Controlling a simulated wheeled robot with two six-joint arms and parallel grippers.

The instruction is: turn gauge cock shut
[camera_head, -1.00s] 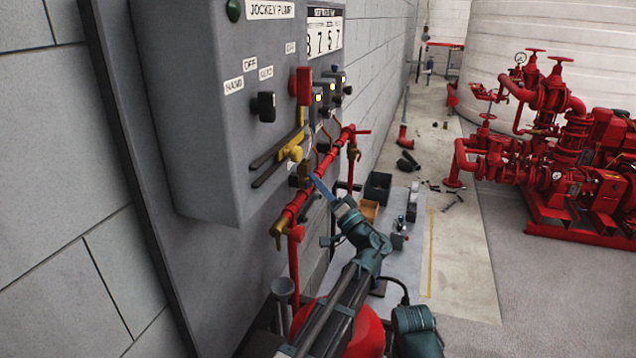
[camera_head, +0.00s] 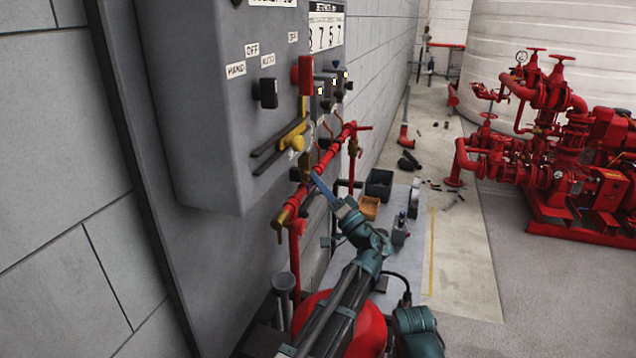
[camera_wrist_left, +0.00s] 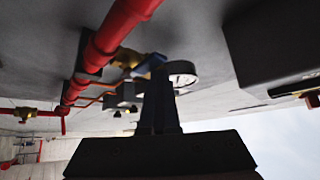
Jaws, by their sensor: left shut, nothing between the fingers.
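The red pipe (camera_head: 325,163) runs along the wall below the grey cabinet, with brass fittings on it. A small brass fitting, apparently the gauge cock (camera_head: 305,165), is beside my left fingertips; its handle position is unclear. My left gripper (camera_head: 317,182) is shut and empty, its blue fingers pointing up at the pipe. In the left wrist view, the shut fingers (camera_wrist_left: 157,85) reach towards a round gauge (camera_wrist_left: 183,75) and a brass fitting (camera_wrist_left: 125,57), both partly hidden. I cannot tell whether they touch. My right gripper is not in view.
The grey control cabinet (camera_head: 215,130) overhangs the pipe on the left. A brass valve (camera_head: 280,222) sits at the pipe's near end. A black bin (camera_head: 379,184) and small parts lie below.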

